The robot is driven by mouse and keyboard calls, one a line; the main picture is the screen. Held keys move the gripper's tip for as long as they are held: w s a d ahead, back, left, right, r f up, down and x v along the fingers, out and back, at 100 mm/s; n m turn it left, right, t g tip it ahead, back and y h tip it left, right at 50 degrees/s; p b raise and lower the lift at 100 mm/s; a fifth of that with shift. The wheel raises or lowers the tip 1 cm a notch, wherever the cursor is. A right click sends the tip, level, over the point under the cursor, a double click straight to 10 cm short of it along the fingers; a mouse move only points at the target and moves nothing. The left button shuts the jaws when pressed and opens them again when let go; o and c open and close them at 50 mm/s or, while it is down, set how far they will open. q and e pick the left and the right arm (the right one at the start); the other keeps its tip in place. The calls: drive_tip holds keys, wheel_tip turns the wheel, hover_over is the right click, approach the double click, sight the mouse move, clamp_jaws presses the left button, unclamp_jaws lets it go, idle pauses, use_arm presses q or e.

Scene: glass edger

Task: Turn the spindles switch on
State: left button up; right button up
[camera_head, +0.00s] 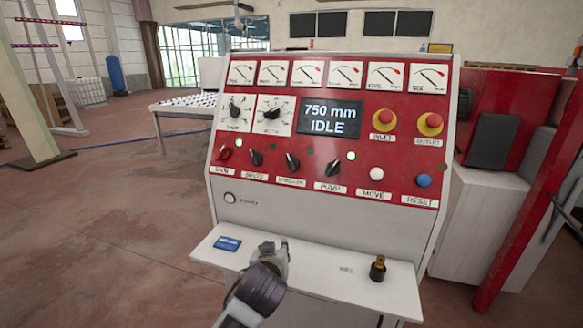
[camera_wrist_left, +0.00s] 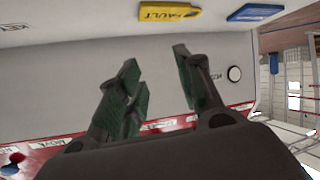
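The spindles switch (camera_head: 292,163) is a black rotary knob on the red panel (camera_head: 440,140), third from the left in the lower row, above a white label. Its handle appears tilted to the upper left; a small lamp (camera_head: 310,149) sits up and right of it. My left gripper (camera_head: 274,248) is over the white shelf, below and apart from the switch. In the left wrist view its green-padded fingers (camera_wrist_left: 155,62) are spread with nothing between them, in front of the grey cabinet face. My right gripper is not in view.
The red main knob (camera_head: 225,153) and drive knob (camera_head: 256,157) are left of the switch, the pump knob (camera_head: 333,168) right. A blue card (camera_head: 228,244) and a dark object (camera_head: 378,268) sit on the shelf (camera_head: 325,272). A yellow fault tag (camera_wrist_left: 168,12) shows beside the card.

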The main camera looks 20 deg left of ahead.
use_arm(q)
drive_tip(key=w+d+r+n+t, duration=0.1)
drive_tip(key=w+r+t, duration=0.1)
drive_tip(key=r, duration=0.7)
drive_tip(key=w+d+r+n+t+y, duration=0.1)
drive_tip(key=w+r+n+t, duration=0.1)
drive_tip(key=r, duration=0.6)
drive_tip(key=shift+w+d+r+n+t+y, duration=0.3)
drive_tip(key=shift+w+d+r+t, duration=0.1)
drive_tip(key=shift+t, duration=0.3)
drive_tip(key=shift+w, duration=0.1)
drive_tip(key=p, duration=0.2)
approach(292, 165)
drive_tip(key=shift+x, duration=1.75)
drive_tip(key=p+x, duration=0.1)
drive_tip(key=x, duration=0.3)
drive_tip(key=shift+a, duration=0.1)
drive_tip(key=shift+p+x, duration=0.4)
drive_tip(key=shift+x, duration=0.5)
